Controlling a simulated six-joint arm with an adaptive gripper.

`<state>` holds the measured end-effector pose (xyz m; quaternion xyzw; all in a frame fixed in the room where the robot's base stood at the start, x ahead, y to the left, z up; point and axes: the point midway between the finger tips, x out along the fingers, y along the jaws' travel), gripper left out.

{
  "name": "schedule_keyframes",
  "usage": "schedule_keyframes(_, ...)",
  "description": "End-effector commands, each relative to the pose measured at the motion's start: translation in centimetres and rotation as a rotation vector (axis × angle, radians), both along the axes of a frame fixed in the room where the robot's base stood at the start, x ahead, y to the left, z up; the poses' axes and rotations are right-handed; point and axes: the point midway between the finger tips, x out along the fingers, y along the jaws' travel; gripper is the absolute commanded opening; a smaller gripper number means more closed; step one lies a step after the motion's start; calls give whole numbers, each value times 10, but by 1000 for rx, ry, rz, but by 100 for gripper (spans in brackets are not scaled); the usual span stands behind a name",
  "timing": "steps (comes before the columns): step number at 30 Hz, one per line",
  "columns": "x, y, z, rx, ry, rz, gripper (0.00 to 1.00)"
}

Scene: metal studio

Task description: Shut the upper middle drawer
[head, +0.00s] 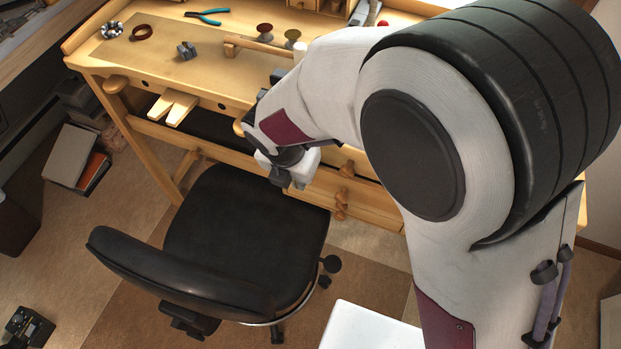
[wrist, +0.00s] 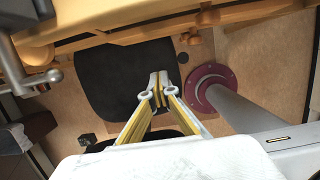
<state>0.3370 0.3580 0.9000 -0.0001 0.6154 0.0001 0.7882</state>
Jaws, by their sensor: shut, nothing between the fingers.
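A wooden workbench has a stack of drawers below its top, right of centre in the head view. The drawer front with a round knob (head: 346,169) is partly hidden by my arm. I cannot tell which front is the upper middle drawer or how far it is open. My gripper (head: 290,181) is shut and empty, left of the drawer knobs and above the back of the chair seat. In the wrist view its fingertips (wrist: 158,85) are close together. Wooden knobs (wrist: 183,57) show beyond them in the wrist view.
A black office chair (head: 245,230) stands in front of the bench, close below my gripper. The bench top (head: 155,65) carries teal pliers (head: 207,17) and small tools. A wooden bench pin (head: 172,106) juts from its front edge.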

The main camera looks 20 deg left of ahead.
Motion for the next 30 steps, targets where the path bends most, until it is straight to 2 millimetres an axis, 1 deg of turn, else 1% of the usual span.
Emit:
schedule_keyframes(7,1,0,-3,-1,1,0,0)
schedule_keyframes(13,3,-1,-13,-2,1,-1,0)
schedule_keyframes(30,17,-1,-70,-2,1,0,0)
